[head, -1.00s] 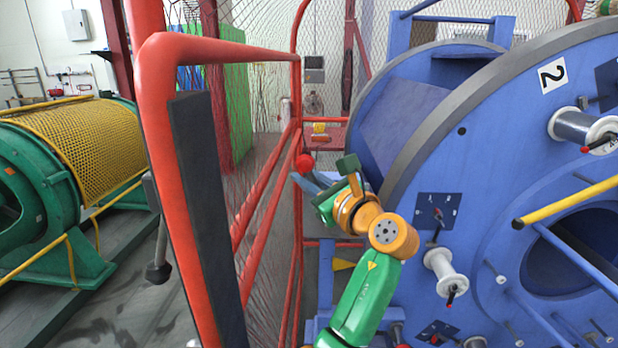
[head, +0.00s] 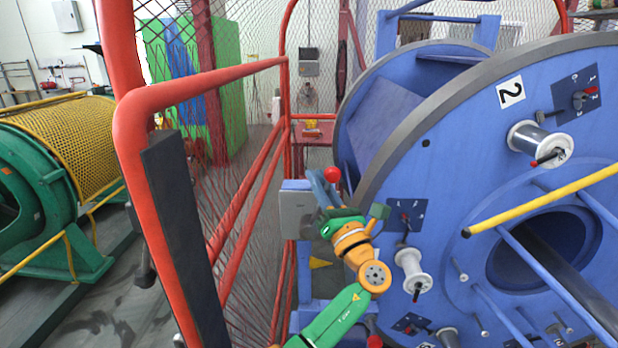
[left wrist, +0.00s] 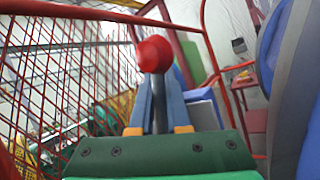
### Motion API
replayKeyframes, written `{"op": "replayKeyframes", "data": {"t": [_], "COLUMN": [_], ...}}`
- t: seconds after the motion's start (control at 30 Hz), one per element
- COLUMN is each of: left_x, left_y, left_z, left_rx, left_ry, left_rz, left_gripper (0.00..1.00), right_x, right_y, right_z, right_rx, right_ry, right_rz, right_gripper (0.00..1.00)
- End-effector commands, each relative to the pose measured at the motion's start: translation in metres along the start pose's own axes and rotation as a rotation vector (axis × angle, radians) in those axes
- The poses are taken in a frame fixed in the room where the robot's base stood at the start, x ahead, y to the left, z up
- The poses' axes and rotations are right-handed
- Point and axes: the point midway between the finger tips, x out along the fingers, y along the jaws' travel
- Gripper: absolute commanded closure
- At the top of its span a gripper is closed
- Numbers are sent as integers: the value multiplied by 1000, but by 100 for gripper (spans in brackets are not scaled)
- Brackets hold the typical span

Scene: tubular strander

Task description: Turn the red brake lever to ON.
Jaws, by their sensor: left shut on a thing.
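The red brake lever shows as a round red knob (head: 332,174) near the middle of the head view, left of the big blue wheel. My left gripper (head: 321,188) is shut on the lever just below the knob. In the left wrist view the knob (left wrist: 154,54) rises above my left gripper (left wrist: 160,103), with the grey lever shaft between its blue-grey fingers. The lever's lower end is hidden by my gripper, and I cannot read any ON mark. My right gripper is not in view.
A blue and grey box (head: 296,212) stands just left of my gripper. The blue wheel (head: 440,160) with bobbins is close on the right. A red-framed mesh guard (head: 215,80) stands on the left, with a green machine (head: 40,190) beyond it.

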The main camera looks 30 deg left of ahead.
Motion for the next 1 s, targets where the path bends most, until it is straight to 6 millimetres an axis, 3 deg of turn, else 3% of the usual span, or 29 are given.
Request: {"op": "replayKeyframes", "data": {"t": [0.8,0.83,0.93,1.0], "left_x": [-6,-6,-6,-6], "left_y": [-10,-10,-10,-10], "left_z": [4,4,4,4], "left_rx": [94,94,94,94], "left_ry": [-68,-68,-67,-66], "left_rz": [-22,-22,-22,-23], "left_gripper": [100,83,56,55], "right_x": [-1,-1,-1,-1], "right_y": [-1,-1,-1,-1], "right_z": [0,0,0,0], "right_rx": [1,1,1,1], "right_ry": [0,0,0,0], "right_rz": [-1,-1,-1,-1], "right_gripper": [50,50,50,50]}}
